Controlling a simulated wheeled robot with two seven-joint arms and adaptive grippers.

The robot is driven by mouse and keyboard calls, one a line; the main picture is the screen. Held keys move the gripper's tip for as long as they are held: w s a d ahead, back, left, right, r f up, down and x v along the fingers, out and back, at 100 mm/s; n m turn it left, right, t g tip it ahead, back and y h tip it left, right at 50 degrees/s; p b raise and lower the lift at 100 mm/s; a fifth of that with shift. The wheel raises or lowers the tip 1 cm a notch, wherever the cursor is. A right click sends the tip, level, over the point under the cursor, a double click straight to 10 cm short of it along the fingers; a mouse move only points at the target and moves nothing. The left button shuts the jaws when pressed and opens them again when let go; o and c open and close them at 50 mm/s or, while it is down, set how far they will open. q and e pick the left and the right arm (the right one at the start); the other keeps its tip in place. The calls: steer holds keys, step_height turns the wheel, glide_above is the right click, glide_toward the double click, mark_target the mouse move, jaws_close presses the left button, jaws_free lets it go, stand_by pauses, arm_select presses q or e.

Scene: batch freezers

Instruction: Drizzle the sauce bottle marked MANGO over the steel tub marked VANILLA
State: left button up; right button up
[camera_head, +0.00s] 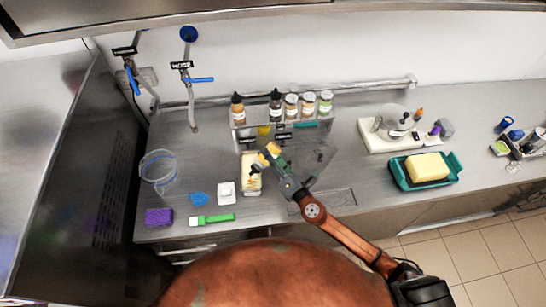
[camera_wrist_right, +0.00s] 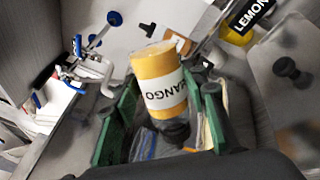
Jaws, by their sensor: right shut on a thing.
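The MANGO bottle (camera_wrist_right: 158,82) is orange with a white label and a dark cap. My right gripper (camera_wrist_right: 165,110) is shut on it, with a green finger on either side. In the wrist view its label reads upside down and the dark cap points toward the bottom of the picture. In the head view the right gripper (camera_head: 275,163) holds it over the right side of a tub with pale yellow contents (camera_head: 252,183). The tub's marking is not readable, and the gripper partly hides its top. My left gripper is not in view.
A rack (camera_head: 240,133) with several topping jars stands behind. A yellow LEMON bottle (camera_wrist_right: 238,34) is near it. A clear container (camera_head: 158,172), purple sponge (camera_head: 159,217), blue item (camera_head: 199,199), white block (camera_head: 226,193) and green-handled tool (camera_head: 215,219) lie left. A teal tray (camera_head: 455,177) is right.

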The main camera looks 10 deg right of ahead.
steer(key=shift+w, duration=0.2)
steer(key=shift+w+d+b, duration=0.1)
steer(key=shift+w+b, duration=0.45)
steer(key=shift+w, duration=1.3)
steer(key=shift+w, duration=0.15)
steer(key=shift+w+d+b, duration=0.15)
steer(key=shift+w+b, duration=0.5)
steer(key=shift+w, duration=1.3)
steer(key=shift+r, duration=0.1)
steer(key=shift+w, duration=0.2)
steer(key=shift+w+d+b, duration=0.2)
steer(key=shift+w+b, duration=0.65)
steer(key=shift+w, duration=1.1)
